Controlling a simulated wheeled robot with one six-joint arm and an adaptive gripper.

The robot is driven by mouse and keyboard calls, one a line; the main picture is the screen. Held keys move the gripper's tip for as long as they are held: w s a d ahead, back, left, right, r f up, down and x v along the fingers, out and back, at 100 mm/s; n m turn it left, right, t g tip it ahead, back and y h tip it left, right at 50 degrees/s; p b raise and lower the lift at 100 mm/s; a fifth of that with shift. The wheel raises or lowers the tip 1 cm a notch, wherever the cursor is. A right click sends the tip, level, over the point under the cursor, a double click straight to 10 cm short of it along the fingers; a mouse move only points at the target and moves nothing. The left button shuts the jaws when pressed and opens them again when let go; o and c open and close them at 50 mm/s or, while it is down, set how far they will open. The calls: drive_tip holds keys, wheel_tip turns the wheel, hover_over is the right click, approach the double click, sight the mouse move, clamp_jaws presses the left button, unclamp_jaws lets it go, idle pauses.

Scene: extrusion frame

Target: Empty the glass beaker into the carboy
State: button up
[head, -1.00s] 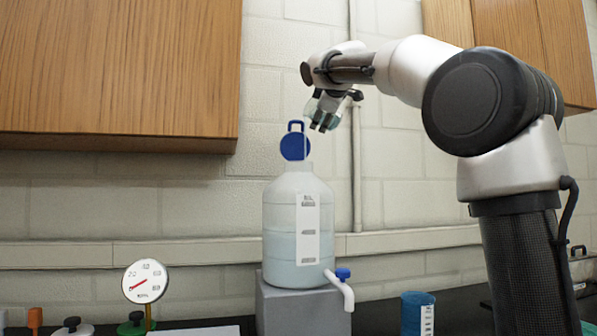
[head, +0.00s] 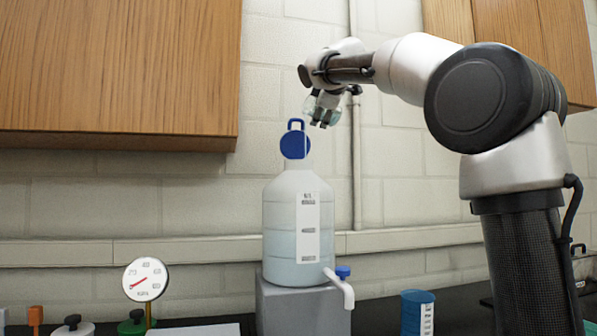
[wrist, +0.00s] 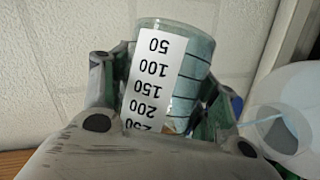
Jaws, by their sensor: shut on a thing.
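The glass beaker (head: 309,105) is tilted high above the carboy, mostly hidden by my gripper (head: 321,119), which is shut on it. In the wrist view, the beaker (wrist: 190,50) sits between my fingers, with a white scale label reading upside down and bluish liquid tint in the glass. The carboy (head: 282,215) stands upright, with pale liquid in its lower part and a scale label on its front. Its blue cap (head: 294,146) is swung open at the neck. A thin pale streak runs down beside the cap into the neck. The carboy's pale top (wrist: 290,110) shows at right in the wrist view.
The carboy stands on a grey block (head: 285,305), its blue-handled spigot (head: 342,284) pointing right. A gauge (head: 145,280) stands to the left and a blue cup (head: 416,312) to the right. A wooden cabinet (head: 120,75) hangs upper left; a vertical pipe (head: 356,170) runs behind.

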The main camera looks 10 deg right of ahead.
drive_tip(key=shift+s+a+r+n+h, duration=0.15)
drive_tip(key=shift+a+r+n, duration=0.2)
drive_tip(key=shift+r, duration=0.25)
drive_tip(key=shift+a+r+n+h, duration=0.15)
drive_tip(key=shift+a+r+n, duration=0.2)
drive_tip(key=shift+r, duration=0.25)
drive_tip(key=shift+a+f+n+t+p, duration=0.3)
drive_tip(key=shift+n+t+p, duration=0.2)
drive_tip(key=shift+n, duration=0.2)
idle(0.5)
